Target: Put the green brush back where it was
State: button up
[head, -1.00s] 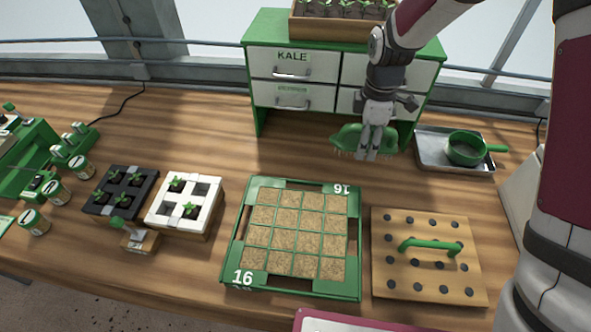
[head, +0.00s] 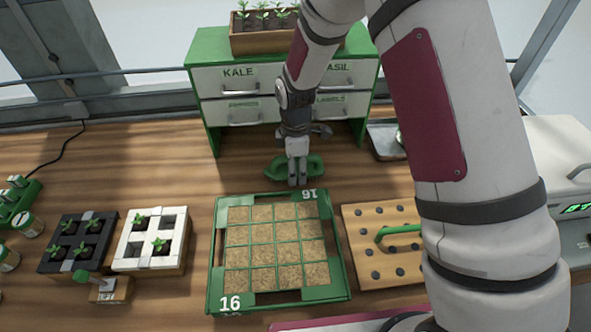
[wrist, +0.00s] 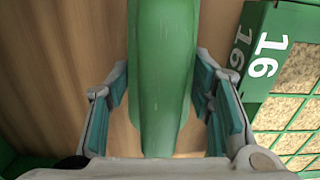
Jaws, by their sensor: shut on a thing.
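The green brush (head: 314,166) is in my gripper (head: 297,181), just behind the far edge of the seed tray and in front of the green cabinet. Its long green body runs between my two fingers in the wrist view (wrist: 163,80), with the teal pads on either side. Its bristles cannot be made out now. I cannot tell whether the brush touches the table. The green-framed tray (head: 213,275), marked 16, holds a grid of soil cells.
The cabinet (head: 205,48) with white drawers stands at the back, a planter on top. A metal pan (head: 383,146) lies right of it, partly behind my arm. The peg board (head: 357,222) is right of the tray; white (head: 127,245) and black seedling trays (head: 58,245) are left.

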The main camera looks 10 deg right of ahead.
jog(key=shift+f, duration=0.55)
jog(key=shift+f, duration=0.1)
jog(key=o, duration=1.1)
